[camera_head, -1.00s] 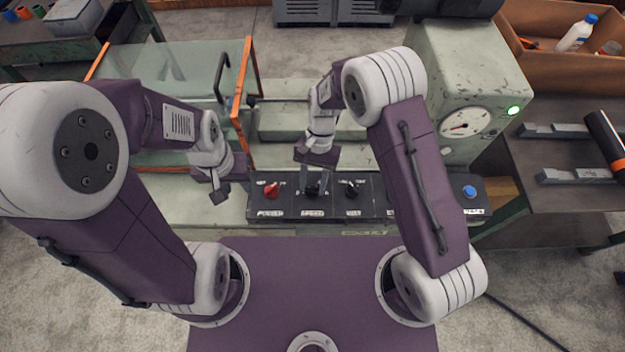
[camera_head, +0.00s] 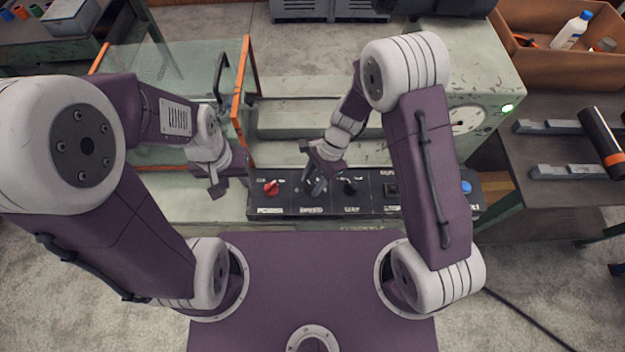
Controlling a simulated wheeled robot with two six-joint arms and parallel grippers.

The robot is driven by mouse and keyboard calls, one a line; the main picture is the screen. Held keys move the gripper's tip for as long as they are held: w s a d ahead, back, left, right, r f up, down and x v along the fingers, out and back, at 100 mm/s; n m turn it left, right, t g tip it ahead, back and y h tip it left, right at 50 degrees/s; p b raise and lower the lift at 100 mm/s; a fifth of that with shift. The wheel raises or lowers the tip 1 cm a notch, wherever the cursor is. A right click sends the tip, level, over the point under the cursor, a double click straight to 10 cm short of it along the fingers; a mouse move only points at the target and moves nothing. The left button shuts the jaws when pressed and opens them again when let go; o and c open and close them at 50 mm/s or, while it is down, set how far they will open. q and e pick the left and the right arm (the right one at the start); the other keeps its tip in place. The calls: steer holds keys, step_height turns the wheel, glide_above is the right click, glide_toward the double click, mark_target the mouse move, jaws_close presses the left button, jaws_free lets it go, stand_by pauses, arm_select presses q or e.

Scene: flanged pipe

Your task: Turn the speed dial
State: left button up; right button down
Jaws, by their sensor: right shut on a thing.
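A dark control panel (camera_head: 285,204) runs along the front of the machine, with a red knob (camera_head: 271,188) at its left. The speed dial (camera_head: 311,189) sits right of the red knob, above the SPEED label, and is mostly hidden by my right gripper. My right gripper (camera_head: 316,184) is shut on the speed dial, with its wrist tilted. My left gripper (camera_head: 217,190) hangs left of the panel, apart from the knobs. I cannot tell whether its fingers are open.
Another black knob (camera_head: 350,187) stands close right of my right gripper. A blue button (camera_head: 466,187) is at the panel's right end. An orange-framed clear guard (camera_head: 240,105) rises behind my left gripper.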

steer(key=shift+w+r, duration=0.1)
stand_by(0.3)
steer(key=c, duration=0.9)
jaws_free()
steer(key=v, duration=0.9)
steer(key=shift+p, duration=0.4)
